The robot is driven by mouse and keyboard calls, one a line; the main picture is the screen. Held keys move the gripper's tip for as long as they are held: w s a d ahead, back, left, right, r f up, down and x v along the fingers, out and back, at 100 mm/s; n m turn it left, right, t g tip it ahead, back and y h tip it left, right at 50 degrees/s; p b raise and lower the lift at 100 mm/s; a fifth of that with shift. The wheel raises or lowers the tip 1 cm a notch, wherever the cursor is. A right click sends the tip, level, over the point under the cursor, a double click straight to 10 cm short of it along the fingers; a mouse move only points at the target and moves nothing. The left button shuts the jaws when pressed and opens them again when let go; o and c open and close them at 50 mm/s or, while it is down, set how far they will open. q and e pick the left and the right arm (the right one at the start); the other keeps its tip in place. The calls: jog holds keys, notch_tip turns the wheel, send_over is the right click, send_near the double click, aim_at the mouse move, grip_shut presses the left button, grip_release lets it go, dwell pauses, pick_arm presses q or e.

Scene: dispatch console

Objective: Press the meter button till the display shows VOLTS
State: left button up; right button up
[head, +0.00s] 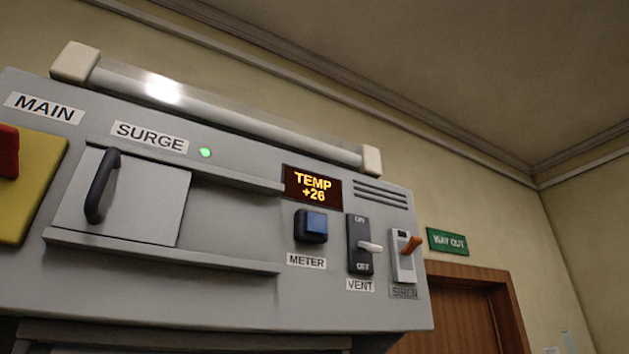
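The meter button (314,225) is a blue square push button in a dark housing, right of centre on the grey console, with a METER label (306,262) below it. The display (312,185) just above the button is dark with orange text reading TEMP +26. Neither of my grippers shows in the head view, and nothing covers the button or the display.
Right of the button are the VENT switch (360,245) and the SIREN switch (404,256) with an orange lever. Left are a sliding SURGE panel (130,197) with a black handle, a green light (205,153), and a red control on a yellow plate (30,188).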

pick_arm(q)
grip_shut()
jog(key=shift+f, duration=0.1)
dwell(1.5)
